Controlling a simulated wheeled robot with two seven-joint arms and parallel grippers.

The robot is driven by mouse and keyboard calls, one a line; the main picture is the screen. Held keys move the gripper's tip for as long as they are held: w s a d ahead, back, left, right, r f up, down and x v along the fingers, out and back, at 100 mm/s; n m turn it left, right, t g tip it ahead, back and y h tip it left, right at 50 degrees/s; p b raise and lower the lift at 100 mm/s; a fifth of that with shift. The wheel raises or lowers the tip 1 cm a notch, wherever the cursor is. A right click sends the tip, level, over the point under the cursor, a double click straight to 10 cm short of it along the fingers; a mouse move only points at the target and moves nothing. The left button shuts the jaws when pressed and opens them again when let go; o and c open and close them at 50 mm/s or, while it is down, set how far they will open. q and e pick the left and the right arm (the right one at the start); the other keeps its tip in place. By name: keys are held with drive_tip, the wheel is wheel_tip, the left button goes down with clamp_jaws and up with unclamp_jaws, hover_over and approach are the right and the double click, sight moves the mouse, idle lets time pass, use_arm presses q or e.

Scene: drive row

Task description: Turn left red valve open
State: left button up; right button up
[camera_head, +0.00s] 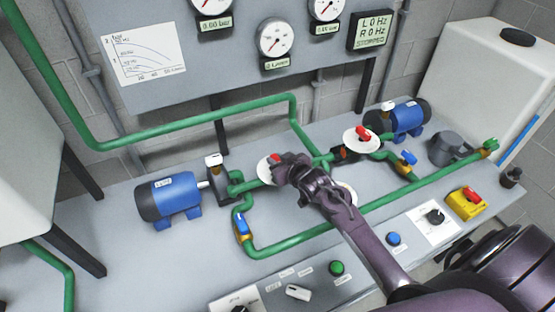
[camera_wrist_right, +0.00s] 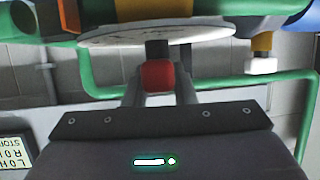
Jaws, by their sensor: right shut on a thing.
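The left red valve has a small red handle (camera_head: 275,157) over a round white disc (camera_head: 264,170) on the green pipework. My right gripper (camera_head: 279,167) reaches it from the front right and covers part of the disc and handle. In the right wrist view, the red handle (camera_wrist_right: 157,75) sits between the two fingers of my right gripper (camera_wrist_right: 158,90), which are shut on it. The white disc (camera_wrist_right: 150,38) shows just beyond the handle. The handle's exact angle is hard to tell. My left gripper is not in view.
Another red valve (camera_head: 363,132) on a white disc is at the right. Blue motors stand left (camera_head: 170,197) and right (camera_head: 404,117). Green pipes (camera_head: 300,238) run close around my arm. Gauges (camera_head: 273,38) and a display (camera_head: 372,30) reading STOPPED are behind. Buttons line the front edge.

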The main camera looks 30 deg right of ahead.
drive_tip(key=n+y, duration=0.2)
drive_tip(key=shift+d+n+g+y, duration=0.2)
drive_tip(key=shift+n+g+y, duration=0.1)
drive_tip(key=shift+w+n+g+y+b, duration=0.1)
drive_tip(key=shift+n+g+y+b, duration=0.2)
drive_tip(key=shift+n+y+b, duration=0.5)
drive_tip(key=n+g+y+b, duration=0.3)
drive_tip(key=n+b, duration=0.1)
drive_tip(key=b, duration=0.3)
drive_tip(key=n+g+y+b, duration=0.3)
drive_tip(key=n+y+b, duration=0.1)
drive_tip(key=b, duration=0.4)
drive_tip(key=shift+a+f+g, duration=0.1)
drive_tip(key=shift+g, duration=0.2)
drive_tip(key=shift+n+g+y+b, duration=0.4)
drive_tip(key=shift+n+g+b, duration=0.3)
drive_tip(key=shift+b, duration=0.6)
drive_tip(key=shift+r, duration=0.2)
drive_tip(key=o, duration=1)
drive_tip(key=shift+a, duration=0.15)
